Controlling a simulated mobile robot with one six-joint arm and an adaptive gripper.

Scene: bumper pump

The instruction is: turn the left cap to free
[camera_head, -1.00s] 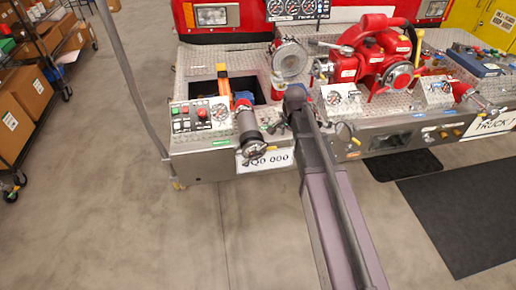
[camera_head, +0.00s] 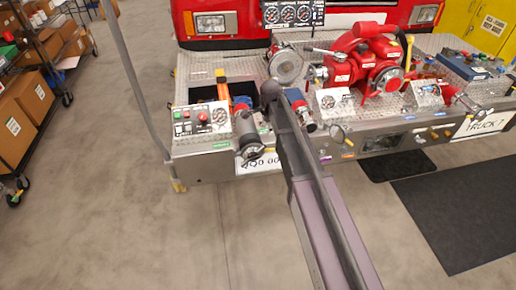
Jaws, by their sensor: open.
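The left cap (camera_head: 250,152) is a dark round cap on the front end of a grey cylindrical outlet (camera_head: 245,128). The outlet has a blue part behind it and points forward over the bumper's front edge. My arm reaches up from the bottom of the picture, and its dark rounded end (camera_head: 271,91) is just right of this outlet. I see no gripper fingers. I cannot tell whether anything touches the cap. A second outlet with a blue collar (camera_head: 297,98) shows right of my arm, partly hidden by it.
A red pump (camera_head: 362,62) stands on the diamond-plate deck. A switch panel (camera_head: 197,121) is left of the left outlet. A grey pole (camera_head: 132,75) rises at the left. Shelves with boxes (camera_head: 22,115) stand far left. The floor in front is clear, with dark mats at the right.

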